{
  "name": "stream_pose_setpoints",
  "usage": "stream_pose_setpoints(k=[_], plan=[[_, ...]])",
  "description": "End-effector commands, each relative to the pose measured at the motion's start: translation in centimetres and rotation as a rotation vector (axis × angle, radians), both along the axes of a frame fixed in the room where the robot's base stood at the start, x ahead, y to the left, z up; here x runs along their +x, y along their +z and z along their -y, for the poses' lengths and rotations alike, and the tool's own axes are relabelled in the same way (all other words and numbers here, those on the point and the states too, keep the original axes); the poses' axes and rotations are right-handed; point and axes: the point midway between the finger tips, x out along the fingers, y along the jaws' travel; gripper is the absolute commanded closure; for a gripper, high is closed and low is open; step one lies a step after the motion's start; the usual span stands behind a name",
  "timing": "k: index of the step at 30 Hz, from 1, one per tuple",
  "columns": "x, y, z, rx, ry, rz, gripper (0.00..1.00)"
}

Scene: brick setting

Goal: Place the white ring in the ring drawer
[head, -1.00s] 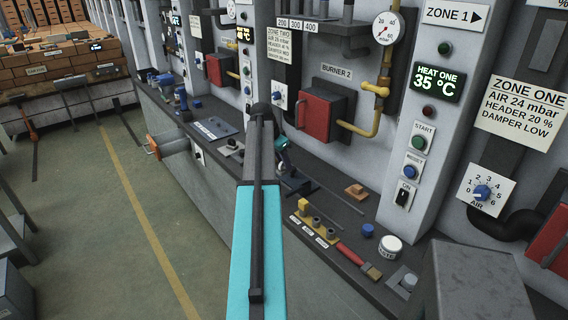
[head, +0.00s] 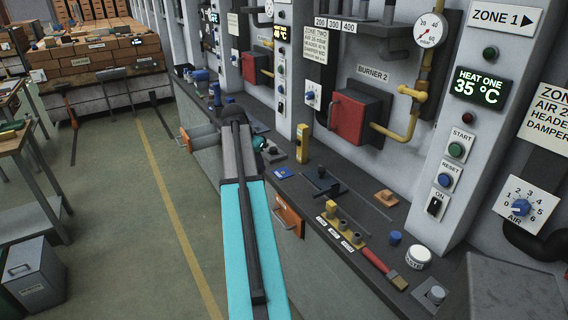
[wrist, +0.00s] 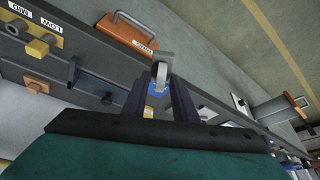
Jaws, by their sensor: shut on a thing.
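The white ring (wrist: 163,72) looks pale grey in the wrist view and stands edge-up between the fingertips of my gripper (wrist: 160,92), which is shut on it. In the head view my own arm hides the ring and most of the gripper. A shut orange drawer front (head: 288,214) is right of my arm and shows in the wrist view (wrist: 133,34). I cannot read surely which label says rings.
Red burner boxes and pipes line the wall behind.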

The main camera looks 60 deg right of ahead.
Motion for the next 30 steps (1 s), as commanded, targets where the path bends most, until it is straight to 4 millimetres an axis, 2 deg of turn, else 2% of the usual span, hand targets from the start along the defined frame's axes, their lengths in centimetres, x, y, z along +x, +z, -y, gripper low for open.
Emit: stream_pose_setpoints(k=[1,6,15,21,30], plan=[[1.5,0.1,-1.7,-0.001,0.044,0.001,1.0],[6.0,0.5,-6.6,-0.001,0.19,0.0,1.0],[12.8,1.2,-16.0,0.0,0.45,0.0,1.0],[16.3,1.7,-22.6,-0.001,0.624,0.0,1.0],[20.2,2.3,-33.1,0.0,0.888,0.0,1.0]])
